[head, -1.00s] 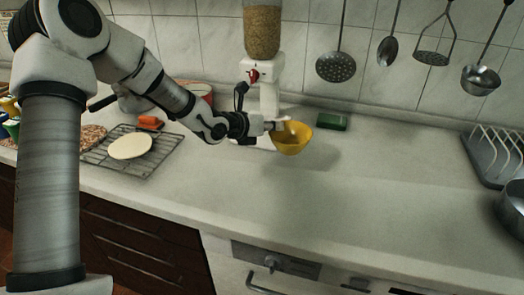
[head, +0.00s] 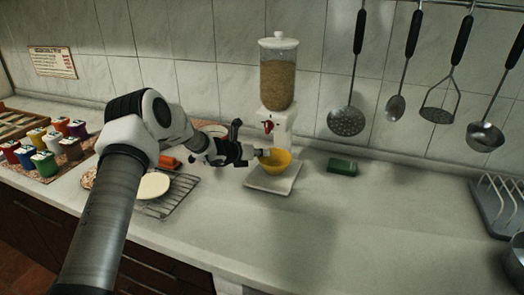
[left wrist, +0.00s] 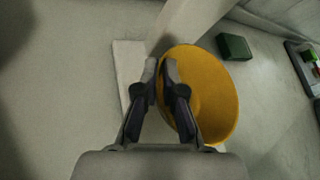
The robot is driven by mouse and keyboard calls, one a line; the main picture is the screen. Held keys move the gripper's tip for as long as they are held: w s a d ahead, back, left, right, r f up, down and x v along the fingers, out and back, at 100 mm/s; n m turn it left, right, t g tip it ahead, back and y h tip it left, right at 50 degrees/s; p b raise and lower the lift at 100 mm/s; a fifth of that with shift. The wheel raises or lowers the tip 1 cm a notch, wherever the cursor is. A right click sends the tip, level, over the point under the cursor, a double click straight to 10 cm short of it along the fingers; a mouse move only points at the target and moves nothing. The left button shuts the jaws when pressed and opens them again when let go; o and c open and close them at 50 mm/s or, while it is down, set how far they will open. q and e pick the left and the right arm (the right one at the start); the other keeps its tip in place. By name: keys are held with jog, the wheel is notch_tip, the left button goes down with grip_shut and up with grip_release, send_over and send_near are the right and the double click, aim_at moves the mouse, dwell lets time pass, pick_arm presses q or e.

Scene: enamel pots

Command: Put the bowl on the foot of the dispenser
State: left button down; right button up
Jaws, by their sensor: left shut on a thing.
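The yellow bowl (head: 278,163) is upright, or close to it, over the white foot (head: 262,184) of the dispenser. I cannot tell whether its base touches the foot. My left gripper (head: 262,153) is shut on the bowl's left rim. In the left wrist view the fingers (left wrist: 160,66) pinch the wall of the bowl (left wrist: 212,92), which looks empty and hides much of the foot (left wrist: 124,70). The dispenser (head: 277,88) has a clear, grain-filled hopper and a red knob above the bowl. My right gripper is not in view.
A green block (head: 342,166) lies right of the dispenser. A cooling rack (head: 172,200) with a pale round piece is at left, with several coloured jars (head: 45,163) beyond. Utensils hang on the wall. The counter's front right is clear.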

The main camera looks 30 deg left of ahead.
pick_arm(q)
jog(key=shift+f, duration=0.3)
jog(key=c, duration=1.3)
grip_release()
jog(key=shift+r, duration=0.1)
jog(key=shift+r, duration=0.1)
jog(key=v, duration=1.1)
jog(key=shift+s+b, duration=0.4)
jog(key=shift+b, duration=0.05)
jog(key=shift+r, duration=0.1)
